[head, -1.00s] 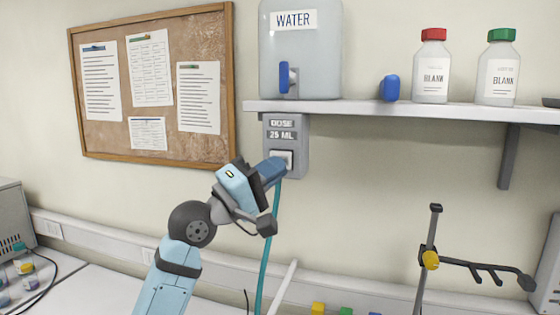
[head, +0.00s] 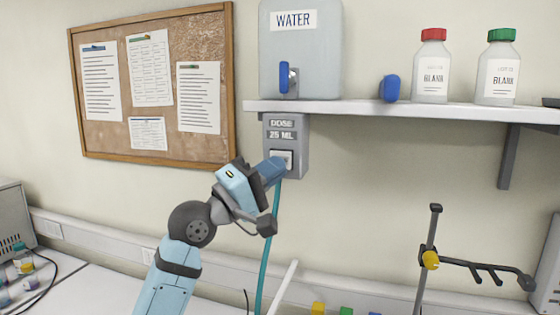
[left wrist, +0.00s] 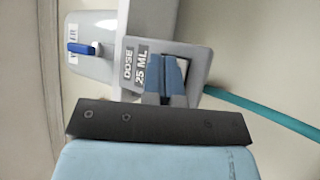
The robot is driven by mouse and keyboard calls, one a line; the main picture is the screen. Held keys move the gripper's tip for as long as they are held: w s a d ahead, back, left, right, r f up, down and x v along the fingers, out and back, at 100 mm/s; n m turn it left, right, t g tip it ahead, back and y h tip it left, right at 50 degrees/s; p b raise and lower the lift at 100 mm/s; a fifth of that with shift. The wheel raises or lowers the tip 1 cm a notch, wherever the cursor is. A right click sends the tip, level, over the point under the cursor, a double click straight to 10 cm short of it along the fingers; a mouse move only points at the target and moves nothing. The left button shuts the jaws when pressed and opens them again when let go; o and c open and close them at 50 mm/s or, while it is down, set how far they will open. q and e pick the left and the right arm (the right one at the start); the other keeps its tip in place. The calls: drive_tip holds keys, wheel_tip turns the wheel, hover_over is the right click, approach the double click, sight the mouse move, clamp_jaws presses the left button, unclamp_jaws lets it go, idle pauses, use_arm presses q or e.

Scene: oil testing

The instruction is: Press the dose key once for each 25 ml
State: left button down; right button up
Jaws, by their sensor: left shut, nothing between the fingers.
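The grey dose box (head: 301,140) is mounted below the shelf and reads "DOSE 25 ML". It also shows in the left wrist view (left wrist: 196,62). Its pale key (head: 287,154) is partly hidden by my left gripper (head: 280,164), which is shut and empty with its fingertips at the key. In the left wrist view the shut fingers (left wrist: 167,75) lie over the key area. I cannot tell whether they touch or press it. A teal hose (head: 269,235) runs down from the box. The water tank (head: 318,60) stands on the shelf above. My right gripper is not in view.
The shelf (head: 400,108) holds two bottles labelled BLANK, one red-capped (head: 432,68) and one green-capped (head: 498,70). A stand with a hooked arm (head: 430,260) is at the lower right. A corkboard (head: 152,85) hangs left. The wall right of the box is clear.

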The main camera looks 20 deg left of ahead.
use_arm(q)
drive_tip(key=shift+w, duration=0.1)
drive_tip(key=shift+w, duration=0.35)
drive_tip(key=shift+w, duration=0.5)
idle(0.6)
idle(0.4)
drive_tip(key=shift+s+p, duration=0.55)
drive_tip(key=shift+s, duration=0.4)
drive_tip(key=s+p, duration=0.2)
drive_tip(key=s, duration=0.3)
drive_tip(key=shift+a, duration=0.1)
